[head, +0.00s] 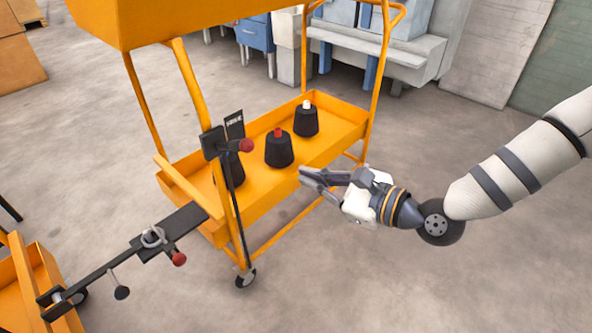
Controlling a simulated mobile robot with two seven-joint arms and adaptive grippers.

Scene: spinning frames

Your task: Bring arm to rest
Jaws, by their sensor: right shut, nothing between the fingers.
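My right gripper (316,180) comes in from the right at the end of a white and grey arm. Its fingers are shut and empty. They point left, in front of the front edge of an orange trolley's (262,196) lower tray; I cannot tell whether they touch it. On that tray stand a black bobbin with a red top (279,150) and a black bobbin with a white top (306,121). Another black bobbin (232,168) is partly hidden behind a dark bar. My left gripper is not in view.
A dark metal bar with a red knob (179,259) reaches from the lower left to the trolley. Another orange tray (45,277) is at the lower left. Grey and blue machines (380,45) stand at the back. The floor at the front right is clear.

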